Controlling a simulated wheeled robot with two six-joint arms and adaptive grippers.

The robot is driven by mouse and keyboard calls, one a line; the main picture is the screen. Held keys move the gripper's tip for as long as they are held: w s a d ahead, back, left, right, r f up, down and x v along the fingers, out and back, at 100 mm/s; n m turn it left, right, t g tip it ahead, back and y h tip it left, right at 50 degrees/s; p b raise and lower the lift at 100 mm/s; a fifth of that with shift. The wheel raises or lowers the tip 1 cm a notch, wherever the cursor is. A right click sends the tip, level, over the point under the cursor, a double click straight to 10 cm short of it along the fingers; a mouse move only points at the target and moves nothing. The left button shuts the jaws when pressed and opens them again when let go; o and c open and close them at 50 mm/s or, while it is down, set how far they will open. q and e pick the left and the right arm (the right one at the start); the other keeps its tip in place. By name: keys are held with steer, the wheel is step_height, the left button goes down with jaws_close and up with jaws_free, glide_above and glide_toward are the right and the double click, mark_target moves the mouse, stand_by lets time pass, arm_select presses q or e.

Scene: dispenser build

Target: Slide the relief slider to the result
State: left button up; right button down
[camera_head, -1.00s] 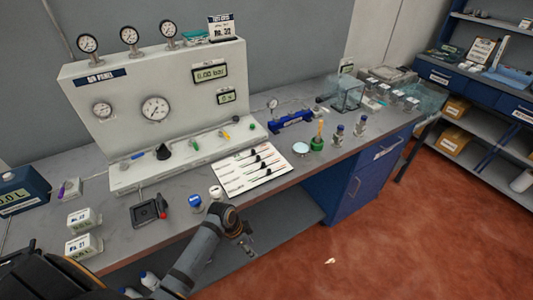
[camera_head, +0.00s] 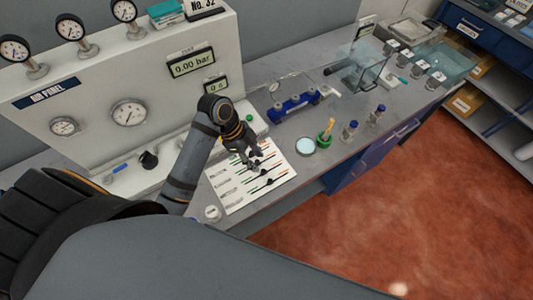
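A white slider board (camera_head: 232,199) lies on the bench in front of the panel. It has several rows with coloured lines and black slider knobs; its labels are too small to read, so I cannot tell which row is relief. A black knob (camera_head: 268,181) shows on a lower row. My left gripper (camera_head: 254,163) points down over the upper middle of the board and hides part of the upper rows. Its fingertips are small and dark against the knobs, so I cannot tell whether they are open or touching one. My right gripper is not in view.
The panel (camera_head: 100,150) with gauges stands behind; its upper display (camera_head: 191,63) reads 0.00 bar. Right of the board are a blue fixture (camera_head: 293,106), a round dish (camera_head: 306,146), a green-based holder (camera_head: 324,140) and small bottles (camera_head: 348,131).

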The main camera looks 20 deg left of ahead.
mark_target(270, 180)
arm_select(q)
steer(key=x, duration=0.3)
steer(key=p+x, duration=0.1)
steer(key=x, duration=0.2)
steer(key=s+p+x, duration=0.1)
steer(key=x, duration=0.2)
steer(key=shift+d, duration=0.3)
steer(key=shift+d+f, duration=0.15)
steer(key=shift+f, duration=0.1)
steer(key=shift+s+d+f, duration=0.1)
steer(key=shift+s, duration=0.1)
steer(key=shift+w+f, duration=0.1)
steer(key=shift+w, duration=0.05)
steer(key=c, duration=0.4)
jaws_close()
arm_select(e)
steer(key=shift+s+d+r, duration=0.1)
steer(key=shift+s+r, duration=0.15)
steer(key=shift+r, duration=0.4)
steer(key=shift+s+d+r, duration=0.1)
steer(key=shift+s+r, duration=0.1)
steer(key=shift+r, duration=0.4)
